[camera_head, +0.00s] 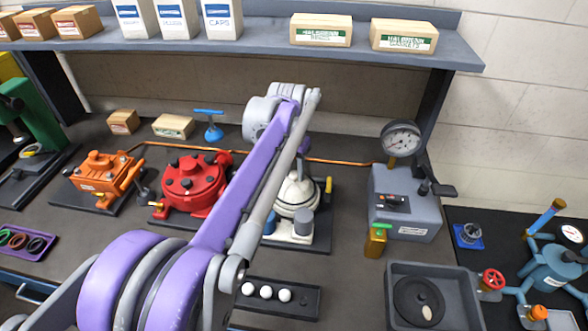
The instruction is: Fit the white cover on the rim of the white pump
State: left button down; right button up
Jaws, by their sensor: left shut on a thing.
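The white pump (302,224) stands on a dark base plate in the middle of the bench, partly hidden behind my left arm. A white dome-shaped piece, which looks like the white cover (299,194), is at the top of the pump. My left gripper (302,168) is over it, mostly hidden by the arm, and shut on it. I cannot tell whether the cover is seated on the rim or just above it. My right gripper is not in view.
A red pump (190,184) and an orange pump (98,176) stand to the left. A grey gauge unit (403,205) is to the right, above a grey tray (466,304) holding a black disc. A dark holder with white balls (309,302) lies in front. A shelf (260,42) overhangs behind.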

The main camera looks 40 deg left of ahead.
pick_arm(q)
jog(key=shift+f, duration=0.35)
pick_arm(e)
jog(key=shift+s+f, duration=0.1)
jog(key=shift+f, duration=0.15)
pick_arm(q)
jog(key=shift+c, duration=2.3)
grip_release()
jog(key=shift+r, duration=0.1)
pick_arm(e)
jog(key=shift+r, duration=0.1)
pick_arm(q)
jog(key=shift+r+p, duration=1.55)
jog(key=shift+r, duration=1.45)
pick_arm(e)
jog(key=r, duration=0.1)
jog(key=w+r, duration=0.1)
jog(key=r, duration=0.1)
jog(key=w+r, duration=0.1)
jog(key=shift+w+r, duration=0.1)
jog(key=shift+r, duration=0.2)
pick_arm(q)
jog(key=shift+f, duration=0.1)
